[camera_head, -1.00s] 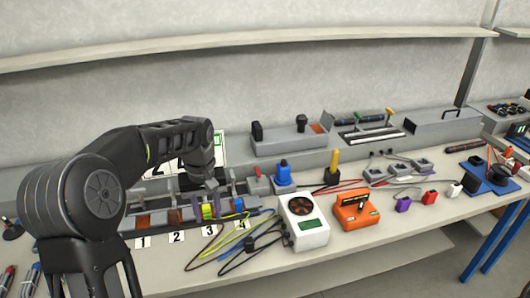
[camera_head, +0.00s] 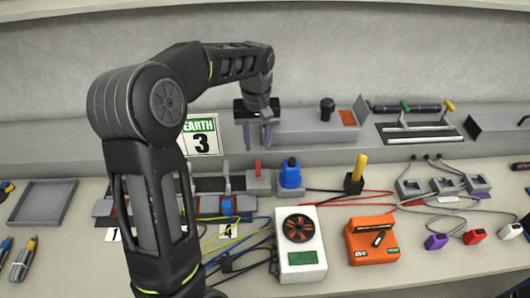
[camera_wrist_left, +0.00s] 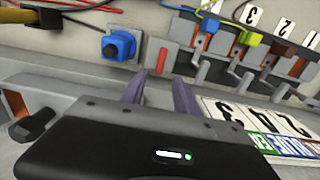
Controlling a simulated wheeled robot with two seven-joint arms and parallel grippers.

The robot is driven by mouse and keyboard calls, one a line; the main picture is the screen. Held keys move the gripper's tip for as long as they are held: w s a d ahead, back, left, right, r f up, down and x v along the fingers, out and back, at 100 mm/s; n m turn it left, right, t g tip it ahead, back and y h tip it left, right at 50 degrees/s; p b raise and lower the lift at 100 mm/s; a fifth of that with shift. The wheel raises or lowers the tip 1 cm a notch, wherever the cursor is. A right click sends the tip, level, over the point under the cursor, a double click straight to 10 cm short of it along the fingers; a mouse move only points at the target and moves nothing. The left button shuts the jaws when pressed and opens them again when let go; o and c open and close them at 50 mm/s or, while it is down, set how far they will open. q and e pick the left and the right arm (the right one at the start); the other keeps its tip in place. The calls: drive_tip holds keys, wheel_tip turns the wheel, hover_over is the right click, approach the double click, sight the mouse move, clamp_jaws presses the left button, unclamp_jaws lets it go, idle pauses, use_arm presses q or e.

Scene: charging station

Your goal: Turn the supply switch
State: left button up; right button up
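A long grey box (camera_head: 300,124) stands on the raised back ledge. It bears a black knob (camera_head: 327,106) toward its right side and a brown panel at its right end. No label shows which control is the supply switch. My left gripper (camera_head: 258,146) points down at the box's left end, with its two purple-grey fingers apart. It hides that end of the box, where a second black handle showed earlier. In the left wrist view the open fingers (camera_wrist_left: 157,92) show beyond the black gripper body, and the black knob (camera_wrist_left: 34,124) is at left. My right gripper is not in view.
A red lever (camera_head: 258,168) and a blue plug-like knob (camera_head: 290,174) stand below the gripper. An "EARTH 3" sign (camera_head: 200,135) is left of it. A white fan unit (camera_head: 300,244) and an orange device (camera_head: 372,240) are in front. A grey tray (camera_head: 43,203) lies at left.

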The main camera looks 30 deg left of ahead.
sight(258, 165)
use_arm(q)
drive_tip(key=shift+s, duration=0.15)
drive_tip(key=shift+f+p, duration=0.7)
drive_tip(key=shift+f, duration=3.2)
clamp_jaws()
